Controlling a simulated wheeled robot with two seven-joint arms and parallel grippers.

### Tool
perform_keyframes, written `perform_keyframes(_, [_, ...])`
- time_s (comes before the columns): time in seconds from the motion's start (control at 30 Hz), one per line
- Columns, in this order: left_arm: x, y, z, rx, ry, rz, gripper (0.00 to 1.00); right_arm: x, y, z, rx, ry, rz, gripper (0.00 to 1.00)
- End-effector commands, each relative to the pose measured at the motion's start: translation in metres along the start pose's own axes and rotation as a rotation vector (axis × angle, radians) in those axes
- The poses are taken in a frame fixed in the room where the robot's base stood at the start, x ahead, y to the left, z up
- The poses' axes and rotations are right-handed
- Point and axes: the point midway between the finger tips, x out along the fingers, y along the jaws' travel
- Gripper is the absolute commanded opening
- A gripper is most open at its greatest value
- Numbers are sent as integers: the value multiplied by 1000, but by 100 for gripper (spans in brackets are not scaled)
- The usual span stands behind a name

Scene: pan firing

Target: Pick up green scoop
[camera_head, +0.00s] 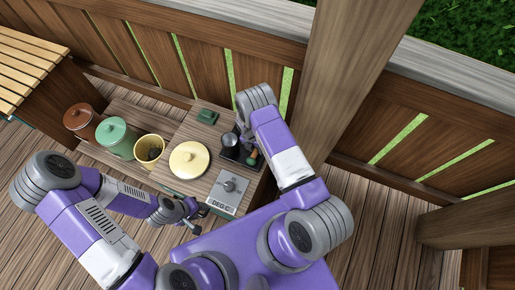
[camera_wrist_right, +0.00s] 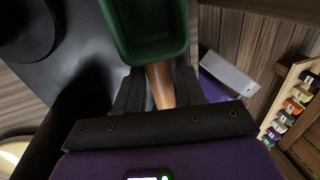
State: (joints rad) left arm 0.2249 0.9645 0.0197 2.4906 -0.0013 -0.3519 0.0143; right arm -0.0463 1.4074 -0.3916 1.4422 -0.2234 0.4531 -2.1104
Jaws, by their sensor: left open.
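The green scoop (camera_wrist_right: 150,35) has a deep green head and an orange-brown wooden handle. In the right wrist view its handle lies between the fingers of my right gripper (camera_wrist_right: 160,88), which look closed against both sides of it. In the head view a small part of the scoop (camera_head: 252,158) shows beside the dark tray, and my right arm hides much of that area. My left gripper (camera_head: 190,219) is open and empty, low in front of the table, away from the scoop.
A brown jar (camera_head: 80,121), a green jar (camera_head: 116,138), a yellow bucket (camera_head: 149,149) and a pale yellow lid (camera_head: 189,160) stand left of the scoop. A DEG C control box (camera_head: 228,189) sits at the front. A wooden post (camera_head: 352,80) rises to the right.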

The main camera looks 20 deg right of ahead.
Motion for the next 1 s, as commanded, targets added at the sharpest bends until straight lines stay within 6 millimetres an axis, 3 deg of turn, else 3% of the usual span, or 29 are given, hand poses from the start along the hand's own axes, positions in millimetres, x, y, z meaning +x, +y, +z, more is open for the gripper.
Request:
perform_keyframes(0.17, [0, 0, 0, 0, 0, 0, 43, 0, 0, 0, 1, 0, 1, 39])
perform_keyframes(0.43, [0, 0, 0, 0, 0, 0, 43, -1, 0, 0, 2, 0, 1, 0])
perform_keyframes(0.8, [-1, 0, 0, 0, 0, 0, 43, -2, 0, 0, 2, 0, 2, 0])
perform_keyframes(1.0, [-8, 3, 0, 0, 0, 0, 43, -30, -5, 1, 2, -1, 4, 0])
